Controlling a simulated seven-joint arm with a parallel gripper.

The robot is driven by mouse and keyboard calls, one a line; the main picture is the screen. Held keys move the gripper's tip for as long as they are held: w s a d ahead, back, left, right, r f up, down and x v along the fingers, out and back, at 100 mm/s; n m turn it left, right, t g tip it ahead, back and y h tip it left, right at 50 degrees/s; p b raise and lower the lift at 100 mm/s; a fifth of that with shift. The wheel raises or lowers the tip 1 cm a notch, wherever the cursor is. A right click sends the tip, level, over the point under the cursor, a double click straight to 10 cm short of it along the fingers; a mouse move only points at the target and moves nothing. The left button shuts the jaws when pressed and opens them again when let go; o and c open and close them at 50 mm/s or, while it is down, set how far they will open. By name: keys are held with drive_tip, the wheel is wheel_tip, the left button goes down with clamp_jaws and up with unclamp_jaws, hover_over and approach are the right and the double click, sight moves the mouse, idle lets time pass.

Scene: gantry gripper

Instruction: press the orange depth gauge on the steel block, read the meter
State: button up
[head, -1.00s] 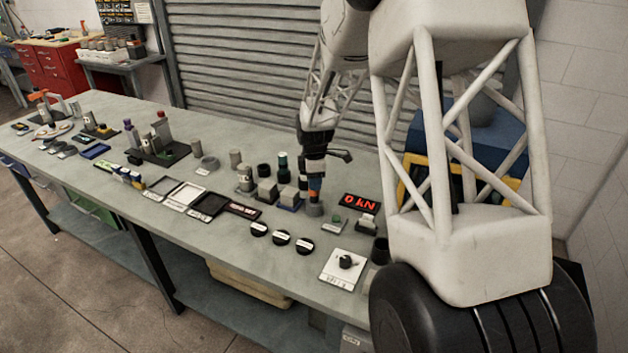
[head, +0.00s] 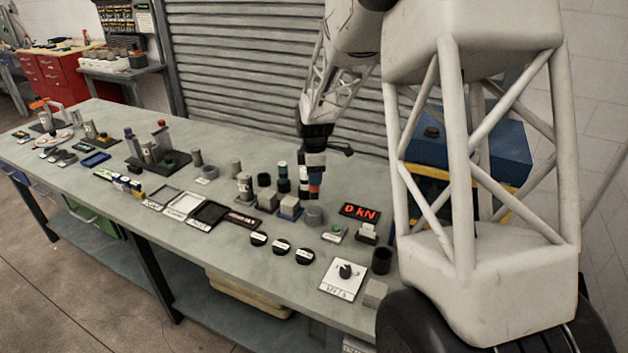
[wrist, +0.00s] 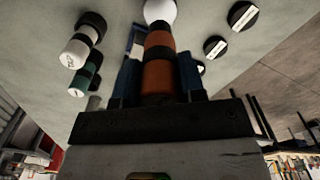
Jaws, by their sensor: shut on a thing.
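My gripper (head: 315,180) points down over the bench and is shut on the orange depth gauge (head: 315,191). In the wrist view the gauge (wrist: 158,76) is an orange cylinder with black bands, between two dark blue fingers, with a pale round shape at its far end. The meter (head: 360,212) shows "0 kN" in red, right of the gauge. Grey blocks (head: 266,199) stand left of the gauge; one grey block (head: 290,204) sits on a blue base. I cannot tell which is the steel block, or whether the gauge tip touches anything.
A grey round holder (head: 315,215) stands just below the gauge in the picture. A green button (head: 335,229), black discs (head: 281,247) and a dial plate (head: 343,277) are nearby. A green-banded gauge (head: 283,170) stands left. The bench front edge is mostly clear.

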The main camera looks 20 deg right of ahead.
drive_tip(key=shift+r, duration=0.8)
